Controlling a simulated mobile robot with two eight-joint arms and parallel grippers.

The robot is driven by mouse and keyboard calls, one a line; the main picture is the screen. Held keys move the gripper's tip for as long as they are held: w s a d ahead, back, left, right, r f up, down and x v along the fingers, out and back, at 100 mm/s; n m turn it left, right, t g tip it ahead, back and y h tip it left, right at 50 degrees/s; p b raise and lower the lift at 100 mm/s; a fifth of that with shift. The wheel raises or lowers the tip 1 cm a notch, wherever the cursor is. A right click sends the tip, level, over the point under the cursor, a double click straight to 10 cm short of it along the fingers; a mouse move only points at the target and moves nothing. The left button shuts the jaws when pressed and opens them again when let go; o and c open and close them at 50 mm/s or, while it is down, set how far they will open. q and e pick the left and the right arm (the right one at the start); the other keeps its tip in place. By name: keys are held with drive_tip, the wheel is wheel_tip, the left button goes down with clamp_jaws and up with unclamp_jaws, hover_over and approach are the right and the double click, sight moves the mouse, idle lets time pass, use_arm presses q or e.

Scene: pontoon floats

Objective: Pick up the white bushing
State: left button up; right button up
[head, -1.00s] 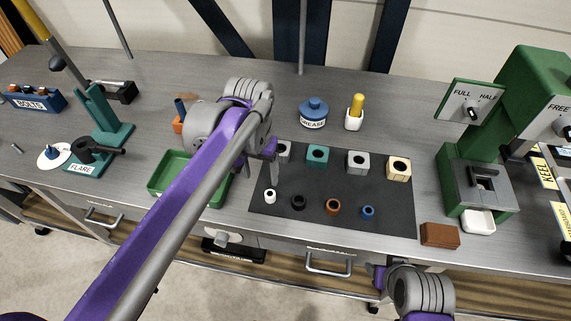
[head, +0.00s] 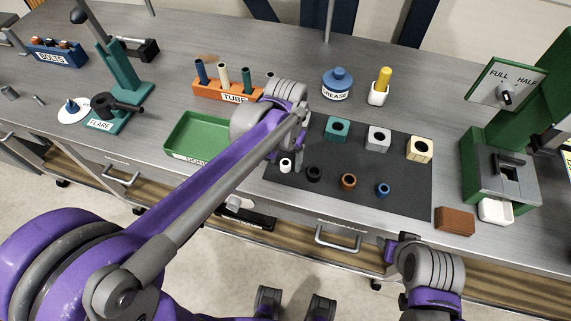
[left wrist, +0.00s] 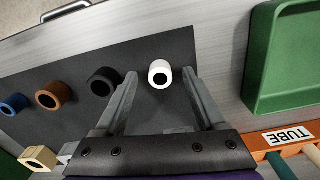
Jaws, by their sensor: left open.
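The white bushing (head: 286,165) stands upright at the left end of the front row on the dark mat (head: 400,199). In the left wrist view the white bushing (left wrist: 159,74) shows its dark bore and appears between the two fingertips, with a gap on each side. My left gripper (head: 294,155) is open and empty, just above and behind the bushing in the head view. My right gripper (head: 390,250) is at the table's front edge, lower right; its fingers do not show clearly.
Black (head: 313,174), brown (head: 348,181) and blue (head: 384,190) bushings stand to the right. Teal (head: 337,128), grey (head: 377,138) and cream (head: 419,149) blocks stand behind. A green tray (head: 182,154) and orange tube rack (head: 210,91) lie left.

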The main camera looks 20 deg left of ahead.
use_arm(q)
drive_tip(key=shift+f, duration=0.5)
drive_tip(key=shift+c, duration=0.4)
clamp_jaws()
drive_tip(key=shift+r, duration=0.15)
